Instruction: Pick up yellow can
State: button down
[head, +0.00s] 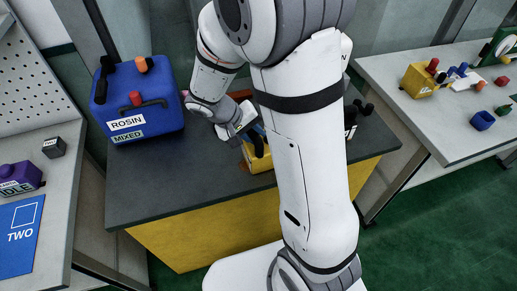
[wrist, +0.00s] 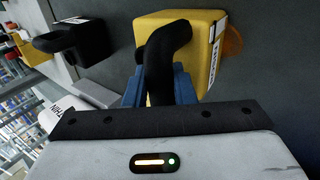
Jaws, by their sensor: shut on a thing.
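The yellow can (head: 262,180) stands on the dark-topped workbench (head: 190,185), partly hidden behind my arm in the head view. In the wrist view the yellow can (wrist: 207,38) has a black curved handle and a white label on its side. My gripper (head: 256,137) is at the can's top, and its blue fingers (wrist: 160,85) are shut on the black handle. The can's underside and its contact with the bench cannot be made out clearly.
A blue ROSIN can (head: 135,95) stands on the bench's left. A black object (head: 350,115) is behind my arm at right; the wrist view shows a black container (wrist: 78,40). Side tables hold a purple can (head: 20,178) and a yellow item (head: 420,80). The bench's front left is clear.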

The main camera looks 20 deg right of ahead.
notch_tip(320, 180, up, 10)
jog(key=shift+r, duration=0.1)
dwell(0.5)
dwell(0.4)
